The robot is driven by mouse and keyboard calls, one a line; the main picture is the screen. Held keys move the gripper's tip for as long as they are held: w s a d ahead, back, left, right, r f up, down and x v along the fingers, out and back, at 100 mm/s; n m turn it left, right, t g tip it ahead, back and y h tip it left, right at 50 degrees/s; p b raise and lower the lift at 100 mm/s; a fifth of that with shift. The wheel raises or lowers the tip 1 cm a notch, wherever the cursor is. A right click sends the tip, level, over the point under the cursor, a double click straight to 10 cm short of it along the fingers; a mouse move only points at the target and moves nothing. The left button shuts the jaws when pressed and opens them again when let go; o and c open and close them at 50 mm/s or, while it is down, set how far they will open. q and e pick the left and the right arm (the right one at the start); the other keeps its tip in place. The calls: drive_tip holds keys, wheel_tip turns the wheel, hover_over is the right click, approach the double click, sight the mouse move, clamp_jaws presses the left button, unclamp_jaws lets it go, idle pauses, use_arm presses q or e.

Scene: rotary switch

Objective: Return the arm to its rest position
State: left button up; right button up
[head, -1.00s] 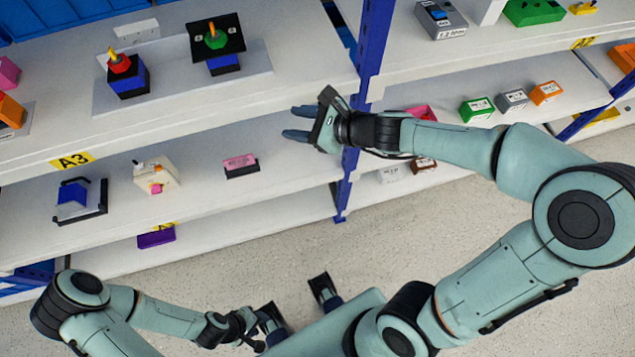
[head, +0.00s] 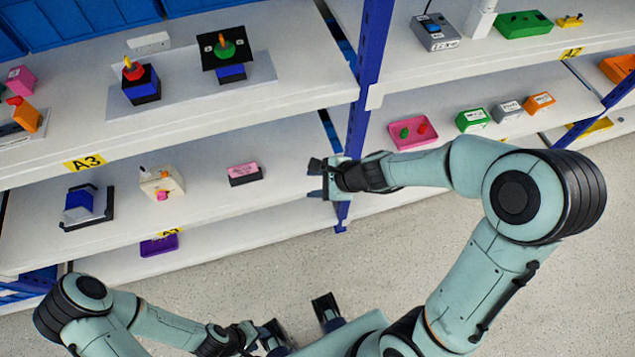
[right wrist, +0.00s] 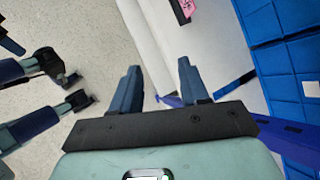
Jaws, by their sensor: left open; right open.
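My right gripper (head: 318,180) is open and empty in the head view, in front of the blue shelf post and beside the lower shelf. In the right wrist view its two fingers (right wrist: 158,85) stand apart with nothing between them. My left gripper (head: 270,335) is low at the bottom of the head view, near my base, open and empty. On the upper left shelf, a rotary switch with a red knob (head: 134,72) sits on a blue and black box. Another switch with a green knob (head: 226,48) sits to its right on a black plate. Both are clear of my grippers.
The blue shelf post (head: 366,85) stands close behind my right gripper. A pink tray (head: 413,131) is on the right shelf near my right forearm. The floor (head: 420,240) in front is open.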

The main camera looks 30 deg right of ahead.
drive_tip(key=shift+f, duration=0.1)
idle(0.4)
drive_tip(key=s+d+f+n+g+h+p, duration=0.1)
drive_tip(key=s+f+n+g, duration=0.3)
drive_tip(key=f, duration=0.4)
drive_tip(key=s+f+n+g+h+p, duration=0.1)
drive_tip(key=s+f+n+g+h, duration=0.1)
drive_tip(key=s+f+n, duration=0.55)
use_arm(q)
drive_tip(key=r, duration=0.1)
drive_tip(key=w+r+p, duration=0.1)
drive_tip(key=r, duration=0.1)
drive_tip(key=w+r, duration=0.1)
drive_tip(key=shift+r+p, duration=0.15)
drive_tip(key=shift+p, duration=0.25)
use_arm(e)
drive_tip(key=s+a+f+n+g+y, duration=0.1)
drive_tip(key=s+a+f+n, duration=0.5)
drive_tip(key=s+f, duration=0.3)
drive_tip(key=shift+s+a+f+y, duration=0.15)
drive_tip(key=shift+s+a+y, duration=0.15)
drive_tip(key=shift+s+a, duration=0.1)
